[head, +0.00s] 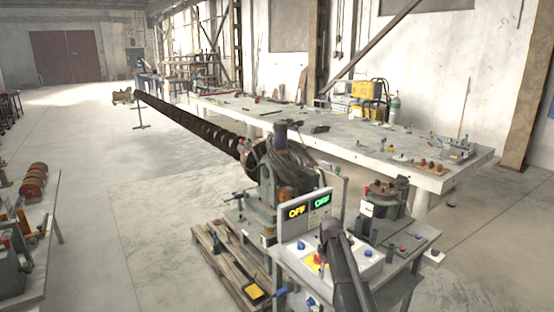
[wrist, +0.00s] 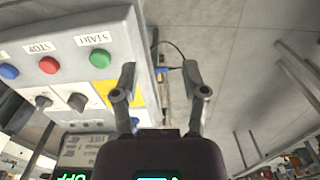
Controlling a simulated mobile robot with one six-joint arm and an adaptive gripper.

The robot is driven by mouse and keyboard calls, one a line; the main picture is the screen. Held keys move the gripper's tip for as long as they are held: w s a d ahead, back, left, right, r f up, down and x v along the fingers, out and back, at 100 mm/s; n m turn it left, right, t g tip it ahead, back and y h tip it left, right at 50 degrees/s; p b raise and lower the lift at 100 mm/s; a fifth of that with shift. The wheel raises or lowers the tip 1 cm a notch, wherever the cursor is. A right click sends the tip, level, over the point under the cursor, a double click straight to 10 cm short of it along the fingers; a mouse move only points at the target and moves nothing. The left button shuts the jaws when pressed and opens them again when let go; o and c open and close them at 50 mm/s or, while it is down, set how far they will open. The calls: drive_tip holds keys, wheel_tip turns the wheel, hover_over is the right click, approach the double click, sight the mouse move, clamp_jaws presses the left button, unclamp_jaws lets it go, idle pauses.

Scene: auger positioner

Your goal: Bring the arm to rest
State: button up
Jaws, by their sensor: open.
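My gripper (wrist: 159,68) is open and empty in the wrist view, its two fingers apart. It is beside the edge of a grey control box (wrist: 60,25). The box carries a green START button (wrist: 100,58), a red STOP button (wrist: 49,65), a blue button (wrist: 8,71) and two dark knobs. A yellow patch lies partly behind the left finger. In the head view my dark arm (head: 345,270) reaches up in front of the control panel (head: 370,263); the fingers cannot be made out there.
A display (head: 308,207) reads OFF in yellow and in green. A long dark auger (head: 190,123) runs back from the machine. A wooden pallet (head: 222,262) lies at its foot. A long workbench (head: 290,122) stands behind. Open floor (head: 140,220) lies to the left.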

drive_tip(key=s+f+m+b, duration=0.3)
drive_tip(key=s+f+b, duration=0.1)
drive_tip(key=s, duration=0.9)
drive_tip(key=s+f+m+b, duration=0.3)
drive_tip(key=s+f+b, duration=0.1)
drive_tip(key=s, duration=0.8)
drive_tip(key=shift+s+a+f, duration=0.3)
drive_tip(key=shift+s+f, duration=0.05)
drive_tip(key=shift+s, duration=0.05)
